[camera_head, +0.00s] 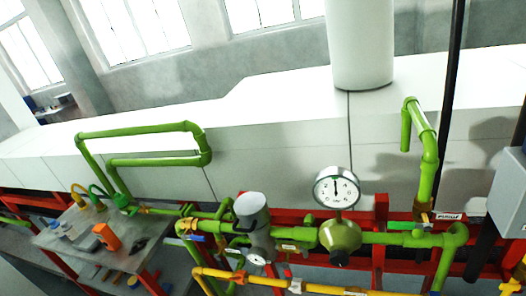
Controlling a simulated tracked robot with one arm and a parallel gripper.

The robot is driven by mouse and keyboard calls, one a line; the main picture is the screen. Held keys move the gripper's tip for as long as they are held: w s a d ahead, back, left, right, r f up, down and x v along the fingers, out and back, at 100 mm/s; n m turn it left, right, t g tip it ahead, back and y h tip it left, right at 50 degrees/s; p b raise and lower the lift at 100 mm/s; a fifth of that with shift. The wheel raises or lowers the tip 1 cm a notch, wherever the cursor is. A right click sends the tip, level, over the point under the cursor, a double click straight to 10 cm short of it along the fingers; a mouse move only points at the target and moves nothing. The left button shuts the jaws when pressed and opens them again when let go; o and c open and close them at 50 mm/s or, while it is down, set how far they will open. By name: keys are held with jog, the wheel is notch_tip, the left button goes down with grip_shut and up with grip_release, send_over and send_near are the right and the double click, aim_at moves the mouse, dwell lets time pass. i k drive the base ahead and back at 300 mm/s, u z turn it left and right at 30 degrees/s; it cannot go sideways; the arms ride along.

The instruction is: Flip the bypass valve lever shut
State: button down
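Green pipework (395,239) runs along the lower part of the view, with a green loop (140,130) rising at the left. A yellow pipe (240,279) runs below it. My gripper is not in view.
A bench (135,232) holds an orange object (107,237) and tools. A grey box (508,195) is at the right edge. Red framing (381,212) stands behind the pipes.

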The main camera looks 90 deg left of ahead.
aim_at(216, 256)
jog(key=u, duration=2.7)
jog(key=k, duration=1.05)
jog(key=z, duration=0.1)
